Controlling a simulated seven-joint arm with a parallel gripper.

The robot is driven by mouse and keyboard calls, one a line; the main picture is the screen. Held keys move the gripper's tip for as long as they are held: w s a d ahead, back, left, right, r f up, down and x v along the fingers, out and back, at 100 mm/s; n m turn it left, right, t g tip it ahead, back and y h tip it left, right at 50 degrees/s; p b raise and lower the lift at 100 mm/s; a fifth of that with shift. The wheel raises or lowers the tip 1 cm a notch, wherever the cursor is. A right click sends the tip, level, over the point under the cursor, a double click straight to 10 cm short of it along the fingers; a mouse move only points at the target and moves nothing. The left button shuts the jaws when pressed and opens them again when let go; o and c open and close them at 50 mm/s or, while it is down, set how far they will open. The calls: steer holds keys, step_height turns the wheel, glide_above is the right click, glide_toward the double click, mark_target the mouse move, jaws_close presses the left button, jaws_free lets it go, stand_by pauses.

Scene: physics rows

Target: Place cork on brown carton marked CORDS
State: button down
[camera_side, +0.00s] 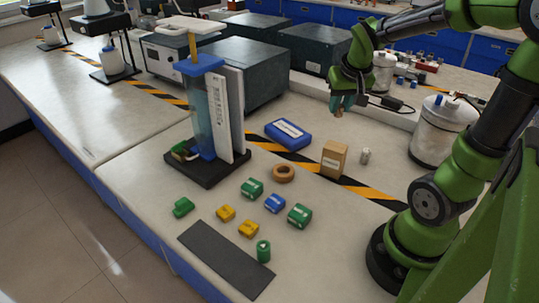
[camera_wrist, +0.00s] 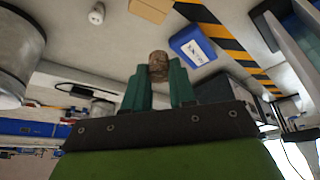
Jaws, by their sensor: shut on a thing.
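The brown cork (camera_wrist: 159,66) sits between the two teal fingertips of my gripper (camera_wrist: 160,76) in the wrist view. My gripper is shut on it. In the side view my gripper (camera_side: 344,105) hangs in the air, above and behind the brown carton (camera_side: 334,159); the cork is hard to make out there. The carton stands upright on the bench next to the striped tape, with a small pale label too small to read. Part of the carton (camera_wrist: 150,8) also shows at the top edge of the wrist view, apart from the cork.
A small white object (camera_side: 365,156) stands just right of the carton. A blue box (camera_side: 288,134) lies to its left, near a brown ring (camera_side: 283,172). A large white canister (camera_side: 440,130) is at right. Green, yellow and blue blocks lie in front. A tall column apparatus (camera_side: 212,115) stands left.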

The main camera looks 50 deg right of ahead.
steer(key=shift+m, duration=0.3)
steer(key=f, duration=0.3)
steer(key=s+f, duration=0.1)
steer(key=shift+a+f, duration=0.15)
steer(key=shift+a, duration=0.1)
steer(key=shift+f, duration=2.15)
steer(key=shift+f, duration=0.2)
steer(key=c, duration=0.9)
jaws_free()
steer(key=shift+c, duration=0.2)
steer(key=shift+r, duration=0.15)
